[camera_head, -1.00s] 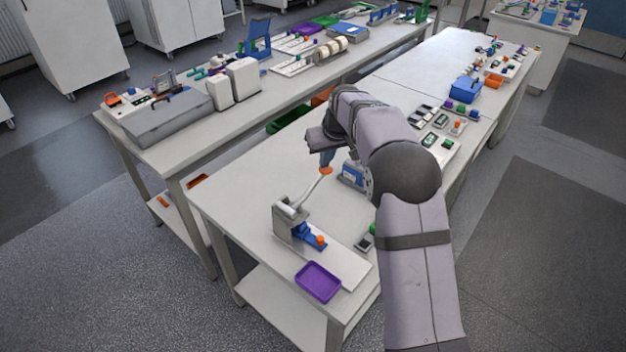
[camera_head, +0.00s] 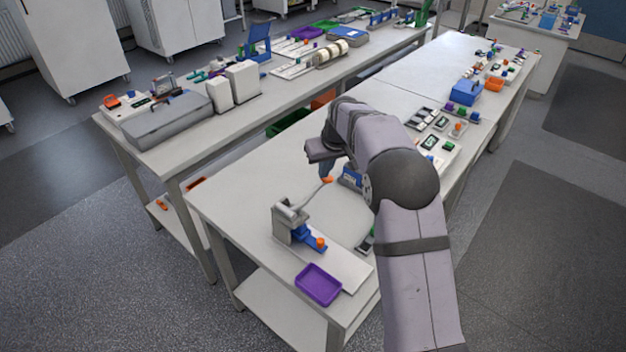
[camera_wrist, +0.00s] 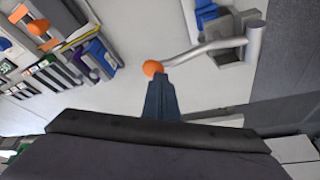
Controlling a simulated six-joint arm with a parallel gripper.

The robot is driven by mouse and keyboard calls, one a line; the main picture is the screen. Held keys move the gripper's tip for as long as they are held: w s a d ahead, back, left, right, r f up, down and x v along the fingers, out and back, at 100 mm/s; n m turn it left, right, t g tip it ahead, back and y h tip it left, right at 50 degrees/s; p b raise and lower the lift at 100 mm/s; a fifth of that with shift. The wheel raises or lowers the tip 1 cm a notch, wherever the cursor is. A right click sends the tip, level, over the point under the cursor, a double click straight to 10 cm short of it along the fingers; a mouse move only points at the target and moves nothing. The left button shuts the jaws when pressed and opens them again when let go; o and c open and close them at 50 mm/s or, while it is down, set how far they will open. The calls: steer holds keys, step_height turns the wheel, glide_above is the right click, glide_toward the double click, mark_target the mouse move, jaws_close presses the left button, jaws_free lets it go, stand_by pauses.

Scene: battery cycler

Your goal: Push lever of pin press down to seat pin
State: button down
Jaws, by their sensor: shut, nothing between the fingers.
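The pin press (camera_head: 290,222) stands on a light base plate near the front of the table. Its grey lever (camera_head: 310,199) slants up to an orange knob (camera_head: 327,181). In the wrist view the lever (camera_wrist: 205,48) runs from the press to the orange knob (camera_wrist: 153,68). My gripper (camera_head: 327,172) is shut and empty, pointing down at the knob. In the wrist view the blue fingertips (camera_wrist: 158,78) are right by the knob; I cannot tell whether they touch. A blue holder (camera_head: 308,239) with an orange-topped piece (camera_head: 320,242) sits at the press's foot. The pin itself cannot be made out.
A purple tray (camera_head: 318,285) lies at the table's front edge. Several small parts line the table's right side. The tabletop left of the press is clear.

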steer(key=shift+r, duration=0.1)
step_height(320, 180, up, 10)
steer(key=p, duration=0.8)
steer(key=shift+w, duration=0.15)
stand_by(0.7)
steer(key=s+d+f+m+g+b, duration=0.1)
steer(key=s+f, duration=0.3)
steer(key=s, duration=0.9)
steer(key=s+d+f+m+g+b, duration=0.1)
steer(key=s+d+f+b, duration=0.1)
steer(key=s, duration=1.1)
steer(key=s+d+f+m+g+h+b, duration=0.1)
steer(key=s+f, duration=0.6)
steer(key=s, duration=0.7)
steer(key=d+g+b, duration=0.1)
steer(key=b, duration=0.1)
steer(key=shift+d+b, duration=0.15)
steer(key=shift+b, duration=0.2)
